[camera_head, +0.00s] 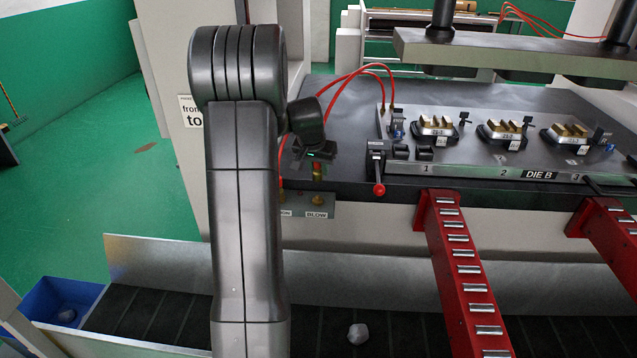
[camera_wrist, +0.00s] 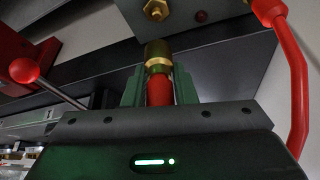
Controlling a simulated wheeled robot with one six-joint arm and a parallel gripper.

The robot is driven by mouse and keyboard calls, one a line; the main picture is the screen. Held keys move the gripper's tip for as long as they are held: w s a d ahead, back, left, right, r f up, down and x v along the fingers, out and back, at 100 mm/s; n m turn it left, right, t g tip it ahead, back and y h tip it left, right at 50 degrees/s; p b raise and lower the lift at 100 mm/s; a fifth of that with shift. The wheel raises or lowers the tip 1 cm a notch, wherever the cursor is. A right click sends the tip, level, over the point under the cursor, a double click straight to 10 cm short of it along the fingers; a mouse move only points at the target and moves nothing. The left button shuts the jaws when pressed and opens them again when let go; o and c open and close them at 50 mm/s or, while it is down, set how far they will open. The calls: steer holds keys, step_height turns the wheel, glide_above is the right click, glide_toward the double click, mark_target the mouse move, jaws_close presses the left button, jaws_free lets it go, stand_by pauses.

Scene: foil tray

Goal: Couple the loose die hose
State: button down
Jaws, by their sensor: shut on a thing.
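My gripper (camera_head: 318,157) is shut on the brass coupling end (camera_wrist: 157,55) of the loose red hose, whose red sleeve (camera_wrist: 158,91) shows between the two green fingers in the wrist view. In the head view the brass end (camera_head: 318,174) points down over the BLOW label plate (camera_head: 317,214). A brass port (camera_head: 318,200) sits just below it. In the wrist view this port (camera_wrist: 156,10) shows on the grey plate, with a visible gap between it and the coupling. A second red hose (camera_wrist: 297,85) stands beside it, its end at another brass fitting.
A red-knobbed lever (camera_head: 379,188) stands right of the ports; its knob (camera_wrist: 23,70) also shows in the wrist view. DIE B (camera_head: 460,168) lies on the press bed. Red roller arms (camera_head: 462,265) and a dark conveyor (camera_head: 395,325) are in front. My arm hides part of the left side.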

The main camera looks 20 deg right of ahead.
steer(key=shift+r, duration=0.7)
steer(key=shift+p, duration=0.45)
steer(key=shift+f+p, duration=0.4)
steer(key=shift+f, duration=0.55)
steer(key=shift+f+b, duration=2.15)
steer(key=shift+f, duration=1)
steer(key=shift+f+b, duration=0.15)
steer(key=shift+b, duration=0.55)
steer(key=c, duration=0.6)
jaws_free()
